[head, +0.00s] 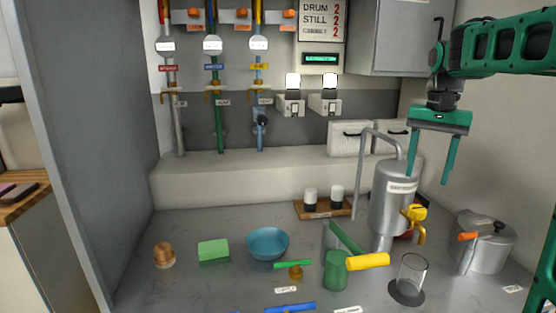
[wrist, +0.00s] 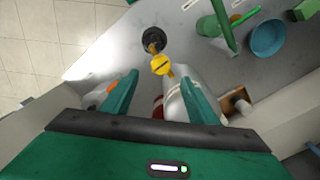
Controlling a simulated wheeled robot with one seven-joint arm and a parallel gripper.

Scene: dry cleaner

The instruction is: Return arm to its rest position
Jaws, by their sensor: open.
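My gripper (head: 430,155) is green and hangs from my arm at the upper right of the head view. Its two fingers point down and stand apart, with nothing between them. It is in the air beside and above the metal tank (head: 391,190), which has a yellow valve (head: 416,213). In the wrist view my open gripper (wrist: 155,95) shows its two fingers over the scene, with the yellow valve (wrist: 161,66) and part of the tank (wrist: 172,102) seen beyond and between them.
A grey cabinet (head: 392,38) hangs behind my arm. Pipes with valves line the back wall.

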